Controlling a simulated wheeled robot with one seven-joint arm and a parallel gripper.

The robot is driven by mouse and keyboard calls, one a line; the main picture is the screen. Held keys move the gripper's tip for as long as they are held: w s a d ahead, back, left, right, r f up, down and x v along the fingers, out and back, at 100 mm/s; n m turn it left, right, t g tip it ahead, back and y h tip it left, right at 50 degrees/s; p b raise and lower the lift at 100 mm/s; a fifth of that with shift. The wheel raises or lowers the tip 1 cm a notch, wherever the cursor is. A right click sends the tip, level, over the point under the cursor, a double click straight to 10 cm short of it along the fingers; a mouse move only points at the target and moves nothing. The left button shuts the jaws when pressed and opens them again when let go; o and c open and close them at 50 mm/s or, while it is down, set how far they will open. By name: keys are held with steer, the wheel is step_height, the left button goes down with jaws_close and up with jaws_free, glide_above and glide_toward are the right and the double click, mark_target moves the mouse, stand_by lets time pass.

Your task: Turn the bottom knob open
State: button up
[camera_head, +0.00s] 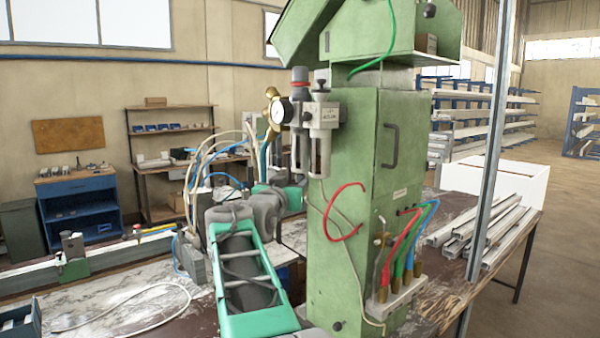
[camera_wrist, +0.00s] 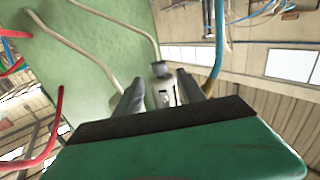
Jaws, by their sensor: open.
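My gripper (camera_wrist: 160,80) shows in the wrist view with its two grey fingers apart. A small dark round knob (camera_wrist: 160,68) on a pale metal body shows between the fingertips; I cannot tell whether they touch it. In the head view my teal and grey arm reaches up to the left side of the green cabinet (camera_head: 346,215), and the fingers cannot be made out. Two filter units (camera_head: 321,150) hang on that cabinet's upper left, with a red-ringed cap, a round gauge (camera_head: 284,111) and a brass valve (camera_head: 271,103) beside them. Which is the bottom knob is unclear.
Pale hoses (camera_wrist: 115,25) run along the green panel close to my fingers in the wrist view. Red, green and blue hoses (camera_head: 408,240) hang at the cabinet's front. Metal profiles (camera_head: 480,225) lie on the bench at right. A clamp rail (camera_head: 100,260) runs at left.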

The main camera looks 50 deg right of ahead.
mark_target(299, 178)
steer(key=p+x, duration=0.3)
steer(key=x, duration=0.3)
steer(key=shift+d+r, duration=0.1)
steer(key=shift+d, duration=0.1)
steer(key=shift+w+d, duration=0.2)
steer(key=shift+d, duration=0.25)
jaws_close()
